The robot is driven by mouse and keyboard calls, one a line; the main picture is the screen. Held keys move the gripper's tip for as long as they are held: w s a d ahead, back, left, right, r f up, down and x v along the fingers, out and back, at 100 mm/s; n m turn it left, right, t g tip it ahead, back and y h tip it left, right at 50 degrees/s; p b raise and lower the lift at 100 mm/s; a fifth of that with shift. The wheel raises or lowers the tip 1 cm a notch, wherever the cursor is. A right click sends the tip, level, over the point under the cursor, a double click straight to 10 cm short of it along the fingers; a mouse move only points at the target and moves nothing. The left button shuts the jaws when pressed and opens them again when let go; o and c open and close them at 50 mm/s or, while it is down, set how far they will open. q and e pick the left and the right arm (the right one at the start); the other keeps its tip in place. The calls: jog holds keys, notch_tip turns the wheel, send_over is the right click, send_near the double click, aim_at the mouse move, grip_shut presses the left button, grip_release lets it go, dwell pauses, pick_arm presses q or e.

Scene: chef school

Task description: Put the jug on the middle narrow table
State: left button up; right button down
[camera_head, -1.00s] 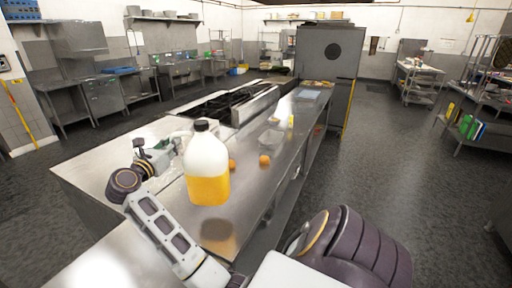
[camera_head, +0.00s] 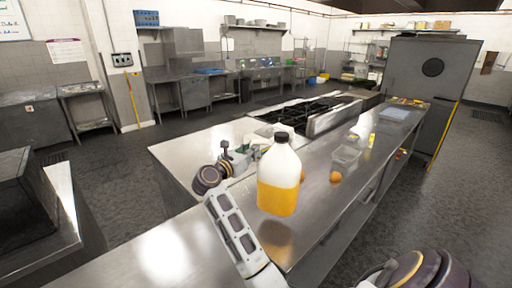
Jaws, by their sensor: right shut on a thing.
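The jug (camera_head: 279,190) is a white bottle with a black cap and orange liquid in its lower part. It is upright, in the middle of the head view. My right gripper (camera_head: 250,156) is shut on it from the left side, and the jug hides part of the fingers. The jug hangs over a long narrow steel table (camera_head: 335,192), with its reflection showing on the top below it. I cannot tell for certain that this is the middle narrow table. My left gripper is not in view.
Two orange fruits and a clear container (camera_head: 346,155) are on the steel top right of the jug. A black stove (camera_head: 312,110) stands behind. The near steel top (camera_head: 165,250) is clear. A dark box (camera_head: 28,195) stands at the left.

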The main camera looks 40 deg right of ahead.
jog(key=shift+f+p, duration=0.4)
jog(key=shift+f, duration=1.45)
notch_tip(320, 180, down, 4)
jog(key=shift+r+p, duration=0.1)
jog(key=shift+p, duration=0.3)
jog(key=c, duration=1.7)
grip_release()
jog(key=shift+f, duration=0.3)
jog(key=shift+o, duration=1.3)
jog(key=shift+r, duration=0.1)
jog(key=shift+s+a, duration=0.1)
jog(key=shift+a, duration=0.05)
